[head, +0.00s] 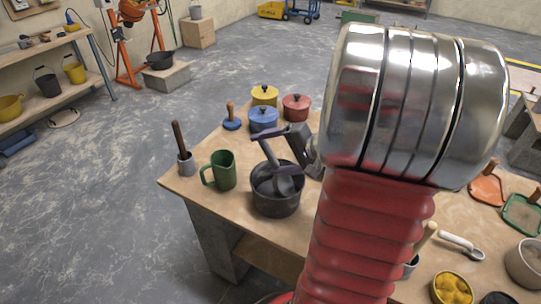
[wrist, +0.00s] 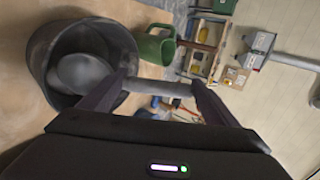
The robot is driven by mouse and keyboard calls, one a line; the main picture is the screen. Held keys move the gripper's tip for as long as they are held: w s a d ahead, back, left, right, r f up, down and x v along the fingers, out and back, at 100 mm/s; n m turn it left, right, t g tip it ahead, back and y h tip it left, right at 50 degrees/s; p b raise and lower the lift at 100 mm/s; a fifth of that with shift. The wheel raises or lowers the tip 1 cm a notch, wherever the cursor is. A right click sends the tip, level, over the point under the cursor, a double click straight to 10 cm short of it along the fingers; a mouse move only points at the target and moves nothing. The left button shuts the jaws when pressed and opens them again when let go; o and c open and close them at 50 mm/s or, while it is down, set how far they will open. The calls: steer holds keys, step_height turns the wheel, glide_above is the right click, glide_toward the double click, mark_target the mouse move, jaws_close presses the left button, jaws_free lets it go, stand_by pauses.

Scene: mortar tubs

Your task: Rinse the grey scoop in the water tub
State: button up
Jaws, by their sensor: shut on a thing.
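My gripper (head: 276,154) is shut on the handle of the grey scoop (head: 284,186). The handle slants up out of a dark grey round tub (head: 274,208) near the table's front left edge. In the wrist view the handle crosses between the two fingers of my gripper (wrist: 160,92). The scoop's rounded bowl (wrist: 82,73) lies inside the rim of the tub (wrist: 40,50). I cannot make out a water surface, so I cannot tell whether the bowl is wet or touches the bottom.
A green jug (head: 223,172) stands close left of the tub. A grey cup with a wooden-handled tool (head: 186,163) is at the left corner. My arm hides the table's middle.

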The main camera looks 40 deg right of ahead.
steer(key=shift+f, duration=0.1)
steer(key=shift+f, duration=0.9)
steer(key=shift+r, duration=0.1)
steer(key=shift+r, duration=0.9)
steer(key=shift+f, duration=0.1)
steer(key=shift+f, duration=0.9)
steer(key=shift+r, duration=0.15)
steer(key=shift+r, duration=0.85)
steer(key=shift+f, duration=0.15)
